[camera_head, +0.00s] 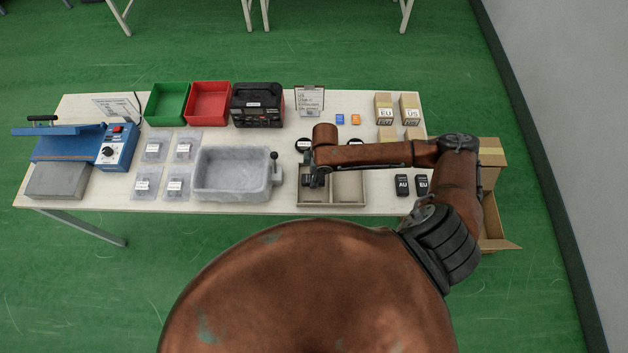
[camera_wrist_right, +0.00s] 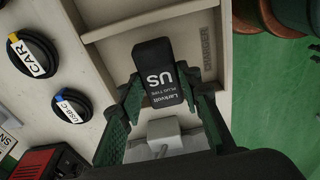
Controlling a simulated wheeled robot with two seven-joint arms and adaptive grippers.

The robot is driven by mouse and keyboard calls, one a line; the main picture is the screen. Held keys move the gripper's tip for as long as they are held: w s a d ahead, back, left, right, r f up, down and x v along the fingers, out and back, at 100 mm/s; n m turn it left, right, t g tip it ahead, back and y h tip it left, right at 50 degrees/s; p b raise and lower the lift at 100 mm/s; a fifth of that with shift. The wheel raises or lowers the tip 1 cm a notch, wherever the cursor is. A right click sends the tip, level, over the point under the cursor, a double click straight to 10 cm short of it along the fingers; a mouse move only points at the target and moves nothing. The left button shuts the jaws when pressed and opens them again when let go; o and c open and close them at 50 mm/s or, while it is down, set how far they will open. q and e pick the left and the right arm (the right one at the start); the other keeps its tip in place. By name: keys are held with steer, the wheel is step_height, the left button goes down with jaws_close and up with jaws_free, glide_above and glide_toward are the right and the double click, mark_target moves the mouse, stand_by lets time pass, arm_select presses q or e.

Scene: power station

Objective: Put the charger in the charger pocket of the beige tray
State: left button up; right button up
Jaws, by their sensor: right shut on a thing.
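My right gripper (camera_wrist_right: 160,90) is shut on a black charger (camera_wrist_right: 158,72) marked US, plug type, with its prongs toward the wrist camera. In the head view my right gripper (camera_head: 315,180) is over the left part of the beige tray (camera_head: 350,188), at the table's front edge. In the wrist view the charger is over the tray compartment whose side bears the word CHARGER (camera_wrist_right: 206,47). A divider (camera_wrist_right: 150,20) separates it from the other compartment. I cannot tell whether the charger touches the tray floor. My left gripper is not in view.
Coiled cables marked CAR (camera_wrist_right: 33,57) and USB-C (camera_wrist_right: 71,106) lie beside the tray. Black AU (camera_head: 402,185) and EU (camera_head: 421,184) chargers lie to its right. A grey tub (camera_head: 232,174) with a lever stands left of it. Small boxes (camera_head: 384,108) stand behind.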

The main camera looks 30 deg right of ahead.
steer(key=shift+s+a+f, duration=0.1)
steer(key=shift+s+f, duration=0.05)
steer(key=shift+f, duration=1.25)
steer(key=o, duration=1.3)
arm_select(q)
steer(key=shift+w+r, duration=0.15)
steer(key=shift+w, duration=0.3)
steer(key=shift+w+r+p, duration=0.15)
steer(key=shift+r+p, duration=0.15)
steer(key=shift+p, duration=0.05)
arm_select(e)
step_height(320, 180, up, 12)
steer(key=d, duration=0.1)
steer(key=shift+s+d, duration=0.15)
steer(key=shift+s, duration=0.2)
